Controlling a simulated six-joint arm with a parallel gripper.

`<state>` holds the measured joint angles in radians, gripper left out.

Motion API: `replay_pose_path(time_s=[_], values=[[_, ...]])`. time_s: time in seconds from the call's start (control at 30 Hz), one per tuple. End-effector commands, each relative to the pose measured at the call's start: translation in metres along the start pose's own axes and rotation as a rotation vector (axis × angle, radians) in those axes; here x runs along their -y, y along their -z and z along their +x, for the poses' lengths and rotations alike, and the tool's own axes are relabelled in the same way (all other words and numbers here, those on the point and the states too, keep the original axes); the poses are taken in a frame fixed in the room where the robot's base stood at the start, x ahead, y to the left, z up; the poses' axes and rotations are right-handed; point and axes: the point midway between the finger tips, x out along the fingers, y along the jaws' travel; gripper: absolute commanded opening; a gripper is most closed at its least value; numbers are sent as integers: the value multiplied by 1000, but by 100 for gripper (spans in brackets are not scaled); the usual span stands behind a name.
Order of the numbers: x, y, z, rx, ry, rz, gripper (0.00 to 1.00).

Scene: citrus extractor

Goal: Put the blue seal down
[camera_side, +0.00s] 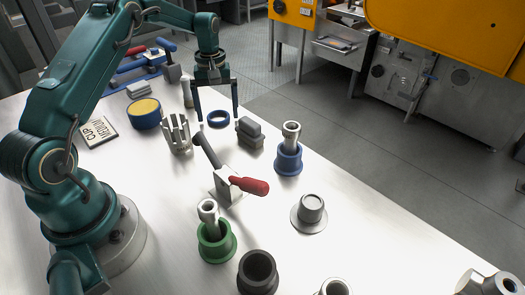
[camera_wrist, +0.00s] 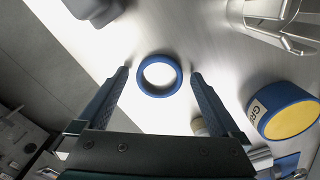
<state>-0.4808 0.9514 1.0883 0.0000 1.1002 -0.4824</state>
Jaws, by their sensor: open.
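The blue seal (camera_side: 218,118) is a small blue ring. It appears to lie flat on the metal table (camera_side: 330,240), left of a grey block. My gripper (camera_side: 218,120) is over it, pointing down, with one finger on each side of the ring. In the wrist view the seal (camera_wrist: 160,93) sits between the open fingertips (camera_wrist: 160,72), with a visible gap on both sides. The jaws hold nothing.
A grey block (camera_side: 249,133) stands close right of the seal, a grey finned part (camera_side: 177,133) to the left. A yellow-topped blue tin (camera_side: 145,113) is further left. A red-handled clamp (camera_side: 240,185) and blue cup (camera_side: 288,160) stand nearer the camera.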

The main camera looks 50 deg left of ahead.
Motion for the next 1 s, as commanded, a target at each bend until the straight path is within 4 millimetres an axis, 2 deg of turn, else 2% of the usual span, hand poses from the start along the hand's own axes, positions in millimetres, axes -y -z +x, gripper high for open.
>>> replay_pose_path(time_s=[0.47,0.7,0.87,1.0], values=[[-1,1,-90,-6,-3,0,100],[-1,1,-111,-2,-1,0,100],[0,0,-117,-1,0,0,100],[-4,-7,-129,-16,-8,34,100]])
